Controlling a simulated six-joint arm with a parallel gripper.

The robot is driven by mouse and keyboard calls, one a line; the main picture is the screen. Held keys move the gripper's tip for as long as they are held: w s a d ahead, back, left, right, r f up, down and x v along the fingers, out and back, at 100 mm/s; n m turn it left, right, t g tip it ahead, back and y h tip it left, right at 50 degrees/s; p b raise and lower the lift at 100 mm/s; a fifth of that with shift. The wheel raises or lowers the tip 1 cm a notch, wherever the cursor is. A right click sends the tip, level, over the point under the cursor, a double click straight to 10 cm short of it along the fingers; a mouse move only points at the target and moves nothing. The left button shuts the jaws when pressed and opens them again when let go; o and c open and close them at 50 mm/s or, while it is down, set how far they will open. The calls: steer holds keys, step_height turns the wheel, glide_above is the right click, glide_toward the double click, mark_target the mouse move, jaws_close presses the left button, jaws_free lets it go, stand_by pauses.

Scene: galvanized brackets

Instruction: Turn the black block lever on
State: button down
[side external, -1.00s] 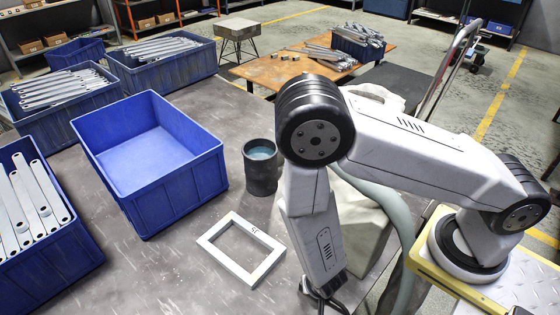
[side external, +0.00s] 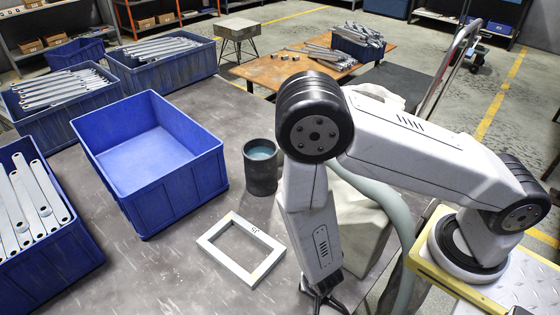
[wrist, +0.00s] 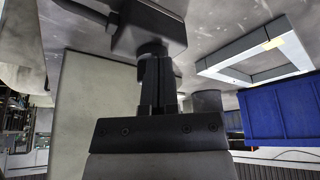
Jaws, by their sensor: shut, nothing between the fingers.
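A black block (wrist: 145,28) shows at the top of the wrist view, with a short round dark part on its near face. A thin dark rod or cable runs from its left. I cannot make out the lever's position. My gripper (wrist: 156,62) has its two dark fingers together and empty, with the tips close to the round part; I cannot tell whether they touch it. In the side view my gripper (side external: 322,297) is low at the bottom edge, mostly dark and small. The block cannot be told apart from the gripper there.
A pale rectangular frame (side external: 211,258) lies on the grey table left of my gripper. A dark cup (side external: 262,176) and an empty blue bin (side external: 152,210) stand behind it. More blue bins (side external: 58,262) hold metal strips at the left. Bare table lies around the frame.

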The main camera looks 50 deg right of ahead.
steer(key=shift+w+d, duration=0.1)
steer(key=shift+w, duration=0.05)
steer(key=shift+w+m, duration=0.1)
steer(key=shift+m, duration=0.3)
steer(key=shift+w+m+g+h, duration=0.25)
steer(key=shift+m+g, duration=0.2)
steer(key=shift+m, duration=0.7)
steer(key=shift+w+m+g+h, duration=0.2)
steer(key=shift+m+g, duration=0.25)
steer(key=shift+m, duration=0.7)
steer(key=shift+w+d, duration=0.15)
steer(key=shift+w, duration=0.05)
steer(key=shift+s+d, duration=0.1)
steer(key=shift+s, duration=0.05)
